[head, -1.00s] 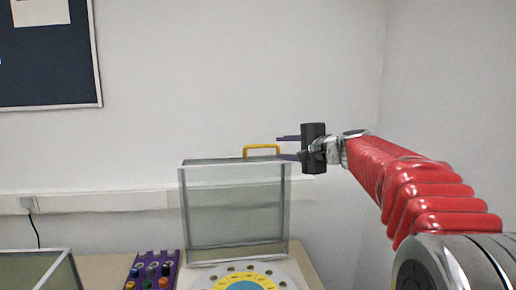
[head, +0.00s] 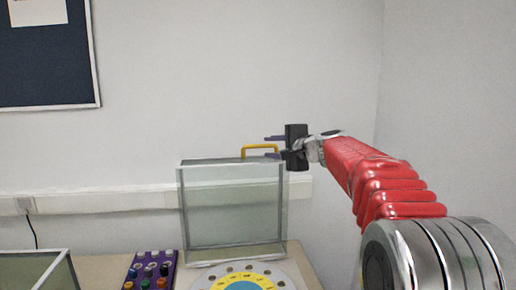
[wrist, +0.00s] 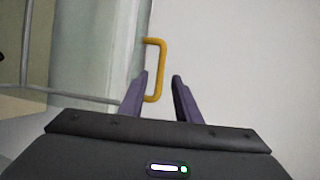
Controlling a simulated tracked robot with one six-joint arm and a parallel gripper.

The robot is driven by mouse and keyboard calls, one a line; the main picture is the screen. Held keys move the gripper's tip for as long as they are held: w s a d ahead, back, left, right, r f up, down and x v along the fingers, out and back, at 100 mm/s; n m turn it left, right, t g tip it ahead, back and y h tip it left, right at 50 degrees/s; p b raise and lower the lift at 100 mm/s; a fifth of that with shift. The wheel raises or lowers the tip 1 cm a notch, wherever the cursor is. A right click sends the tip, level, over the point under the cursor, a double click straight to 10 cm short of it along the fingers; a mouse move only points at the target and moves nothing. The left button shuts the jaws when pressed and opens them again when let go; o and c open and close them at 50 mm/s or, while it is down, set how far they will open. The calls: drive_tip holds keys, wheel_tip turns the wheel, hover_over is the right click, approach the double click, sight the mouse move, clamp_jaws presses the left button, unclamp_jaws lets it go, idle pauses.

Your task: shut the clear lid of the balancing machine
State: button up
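The clear lid (head: 232,205) of the balancing machine stands upright and open in the head view, with a pale metal frame. Its yellow handle (head: 261,147) sits on the top edge. The machine's white base with a yellow and blue dial (head: 243,283) lies below it. My gripper (head: 268,147) is at the handle's right end, with its fingers pointing left. In the wrist view my gripper (wrist: 160,75) is open, and the handle (wrist: 162,68) shows in the gap between the fingers, nearer the left one. Whether a finger touches it, I cannot tell.
A purple panel of knobs (head: 150,272) lies on the bench left of the machine. A second framed clear box (head: 38,270) stands at the lower left. A white wall trunking (head: 110,200) runs behind. The wall to the right is bare.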

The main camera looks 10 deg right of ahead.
sight(260, 147)
drive_tip(key=shift+x, duration=3.95)
drive_tip(key=shift+c, duration=0.2)
drive_tip(key=shift+f, duration=0.1)
clamp_jaws()
drive_tip(key=shift+a, duration=0.2)
drive_tip(key=shift+s+d, duration=0.1)
drive_tip(key=shift+d, duration=0.05)
